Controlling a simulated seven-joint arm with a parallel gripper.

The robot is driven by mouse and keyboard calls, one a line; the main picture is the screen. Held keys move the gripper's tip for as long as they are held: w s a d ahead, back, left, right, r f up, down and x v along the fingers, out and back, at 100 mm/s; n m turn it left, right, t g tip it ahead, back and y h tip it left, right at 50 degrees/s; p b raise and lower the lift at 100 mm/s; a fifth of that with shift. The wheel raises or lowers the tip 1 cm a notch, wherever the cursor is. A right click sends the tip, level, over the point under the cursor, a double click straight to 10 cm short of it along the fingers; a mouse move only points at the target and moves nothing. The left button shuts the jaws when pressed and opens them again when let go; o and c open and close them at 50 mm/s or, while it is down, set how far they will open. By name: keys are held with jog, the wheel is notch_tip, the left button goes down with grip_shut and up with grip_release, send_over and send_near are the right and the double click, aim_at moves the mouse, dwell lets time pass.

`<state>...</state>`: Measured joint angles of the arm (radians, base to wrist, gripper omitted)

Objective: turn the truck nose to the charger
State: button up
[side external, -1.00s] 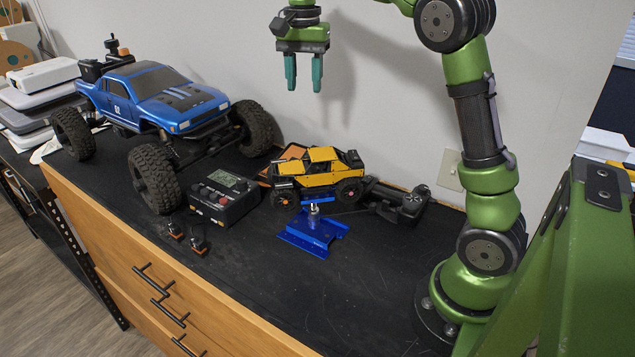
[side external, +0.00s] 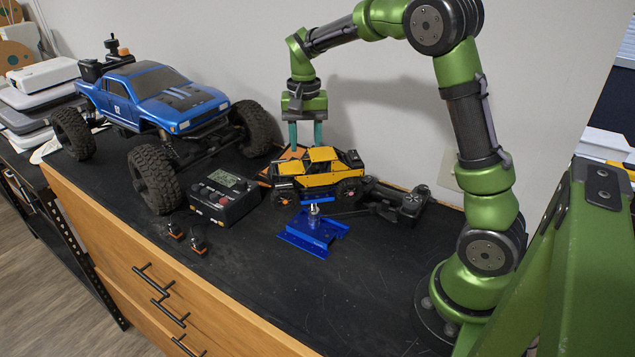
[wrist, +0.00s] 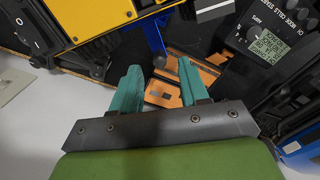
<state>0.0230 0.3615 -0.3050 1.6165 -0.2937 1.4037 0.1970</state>
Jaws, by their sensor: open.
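A small yellow and black truck (side external: 306,180) sits on top of a blue stand (side external: 312,233), its length running left to right in the side view. I cannot tell for sure which end is its nose. In the wrist view, the truck (wrist: 95,14) is at upper left, the charger (wrist: 266,42) at upper right, and the space between my fingers (wrist: 160,68) is empty.
A large blue truck (side external: 165,90) stands left, behind the charger. An orange tray (side external: 287,157) lies behind the yellow truck, and a black device (side external: 400,200) lies to its right. Two small connectors (side external: 186,238) lie in front of the charger. The front right tabletop is clear.

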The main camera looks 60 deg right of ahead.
jog(key=shift+f, duration=1.45)
jog(key=shift+c, duration=0.2)
grip_shut()
